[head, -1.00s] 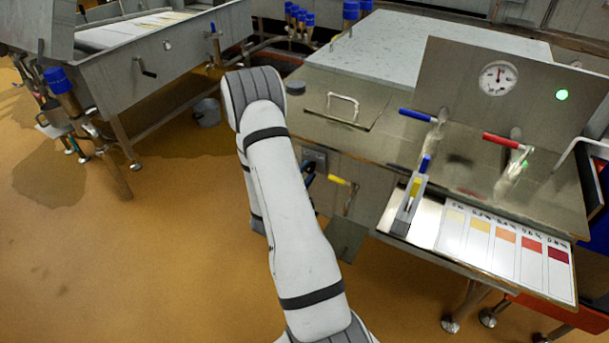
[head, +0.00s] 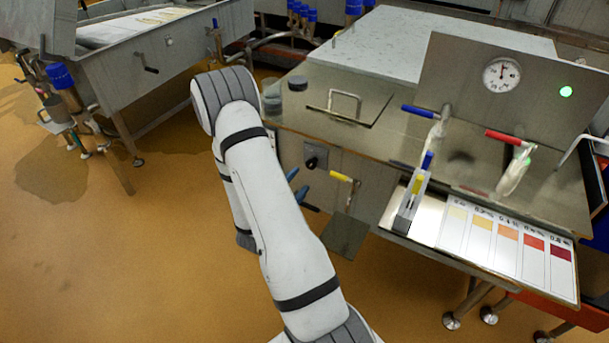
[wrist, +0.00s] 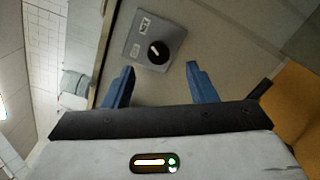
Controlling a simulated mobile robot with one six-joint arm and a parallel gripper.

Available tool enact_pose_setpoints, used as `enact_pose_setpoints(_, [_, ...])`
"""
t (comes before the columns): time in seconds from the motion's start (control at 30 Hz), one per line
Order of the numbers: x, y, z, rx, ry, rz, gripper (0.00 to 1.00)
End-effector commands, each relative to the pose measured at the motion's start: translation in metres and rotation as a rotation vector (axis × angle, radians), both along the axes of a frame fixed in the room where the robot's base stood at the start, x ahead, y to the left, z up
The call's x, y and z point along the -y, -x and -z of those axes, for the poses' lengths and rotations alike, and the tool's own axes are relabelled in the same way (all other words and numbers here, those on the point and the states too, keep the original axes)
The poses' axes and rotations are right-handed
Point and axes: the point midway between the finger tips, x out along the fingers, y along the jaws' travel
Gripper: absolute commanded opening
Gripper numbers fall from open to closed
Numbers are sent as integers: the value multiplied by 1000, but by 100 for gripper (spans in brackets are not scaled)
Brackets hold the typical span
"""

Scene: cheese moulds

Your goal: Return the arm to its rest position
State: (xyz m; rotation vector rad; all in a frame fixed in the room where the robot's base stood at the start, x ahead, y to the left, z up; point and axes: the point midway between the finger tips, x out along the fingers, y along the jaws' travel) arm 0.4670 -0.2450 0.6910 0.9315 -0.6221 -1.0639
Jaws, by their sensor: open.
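My gripper (wrist: 160,85) is open and empty in the wrist view, with its two blue fingers apart. Beyond the fingers is the steel cabinet front with a grey plate and black rotary knob (wrist: 158,52). In the head view the blue fingertips (head: 296,186) show just to the right of my white arm, close to the cabinet front. The knob also shows in the head view (head: 312,162), to the upper right of the fingertips. The fingers appear apart from the knob. Most of my gripper is hidden behind my arm in the head view.
A steel counter (head: 400,140) carries blue and red lever valves and a gauge panel (head: 520,85). A yellow-handled valve (head: 341,177) juts from its front. A colour chart (head: 505,245) lies on a shelf at right. A steel vat (head: 165,60) stands at left; open floor (head: 130,260) lies between.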

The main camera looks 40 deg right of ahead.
Motion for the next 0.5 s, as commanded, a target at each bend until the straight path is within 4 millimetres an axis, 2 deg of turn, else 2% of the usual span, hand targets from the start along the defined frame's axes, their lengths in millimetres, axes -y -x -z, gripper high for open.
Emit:
enact_pose_setpoints(0.13, [-11, 5, 0, 0, 1, 0, 51])
enact_pose_setpoints(0.5, [-12, 6, 0, 1, 1, 0, 51])
